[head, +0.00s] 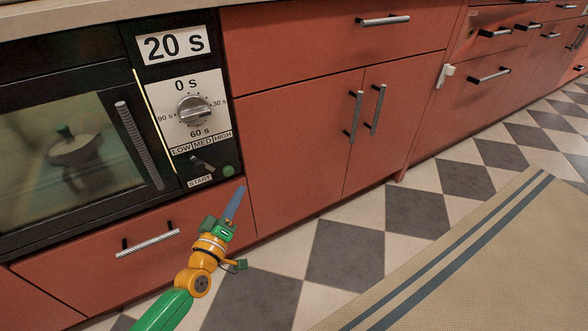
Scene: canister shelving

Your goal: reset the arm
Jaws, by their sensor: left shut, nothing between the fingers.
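My left gripper (234,205) shows in the head view at the lower middle, on a green and orange arm coming in from the lower left. Its blue fingers are together, with nothing held between them. The fingertips point up, in front of the red cabinet just below the microwave's right edge. I cannot tell how far they are from the cabinet face. My right gripper is not in view.
A built-in microwave (60,140) with a shut door, dial (194,110) and green start button (228,170) is at the left. Red cabinets (300,140) with bar handles run right. A beige rug (480,260) lies on the open checkered floor (350,252).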

